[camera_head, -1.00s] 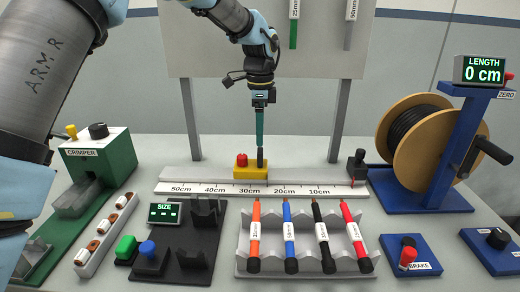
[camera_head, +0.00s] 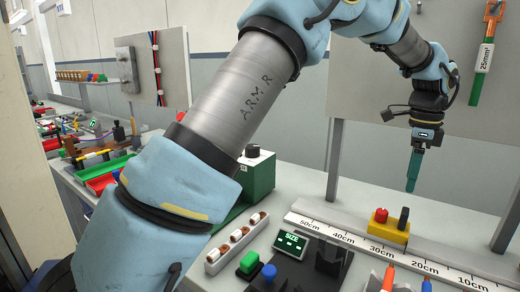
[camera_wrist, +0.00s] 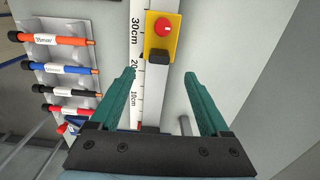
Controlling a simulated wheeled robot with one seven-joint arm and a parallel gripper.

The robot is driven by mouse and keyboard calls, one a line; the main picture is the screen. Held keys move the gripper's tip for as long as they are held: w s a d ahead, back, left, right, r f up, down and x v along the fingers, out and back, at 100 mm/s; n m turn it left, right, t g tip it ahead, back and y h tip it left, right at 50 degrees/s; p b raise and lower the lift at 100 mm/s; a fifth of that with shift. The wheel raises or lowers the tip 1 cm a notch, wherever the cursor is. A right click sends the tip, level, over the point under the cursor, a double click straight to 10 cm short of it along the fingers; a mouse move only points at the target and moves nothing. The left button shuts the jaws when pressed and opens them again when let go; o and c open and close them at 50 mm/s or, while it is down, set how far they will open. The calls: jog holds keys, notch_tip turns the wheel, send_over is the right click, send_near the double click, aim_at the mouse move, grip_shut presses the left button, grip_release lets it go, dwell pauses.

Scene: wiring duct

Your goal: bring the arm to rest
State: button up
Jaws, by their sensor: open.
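My gripper (camera_head: 412,180) hangs fingers-down at the end of my arm, above the bench near the ruler strip (camera_head: 345,236). In the wrist view my gripper (camera_wrist: 160,82) has its two green fingers well apart, with nothing held between them. A yellow block (camera_head: 390,231) with a red button and a black post sits on the strip, below the fingertips and apart from them. The yellow block (camera_wrist: 152,47) also shows ahead of the fingers in the wrist view.
Several coloured cables lie in a grey rack (camera_wrist: 65,55) beside the ruler. A green box (camera_head: 258,178), a size display (camera_head: 291,241) and a holder with white-and-brown pieces (camera_head: 238,243) stand on the bench. An upright panel (camera_head: 385,85) is behind my gripper. Another cluttered bench (camera_head: 75,150) is at left.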

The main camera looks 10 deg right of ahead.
jog(key=w+a+f+n, duration=0.1)
jog(key=w+a+n, duration=0.35)
jog(key=a, duration=0.55)
jog(key=w+a+f+n, duration=0.1)
jog(key=w+a+n, duration=0.3)
jog(key=a, duration=0.6)
jog(key=w+a+f+n, duration=0.1)
jog(key=w+a+n, duration=0.3)
jog(key=a, duration=0.7)
jog(key=s+a+f+n, duration=0.1)
jog(key=s+a+n, duration=0.2)
jog(key=a, duration=0.3)
jog(key=s+a+f+n+t, duration=0.1)
jog(key=s+a+n, duration=0.2)
jog(key=a+n, duration=0.2)
jog(key=s+a+f+n, duration=0.2)
jog(key=s+a+n, duration=0.2)
jog(key=a, duration=0.5)
jog(key=shift+n+t, duration=0.3)
jog(key=shift+n, duration=0.05)
jog(key=shift+f, duration=0.1)
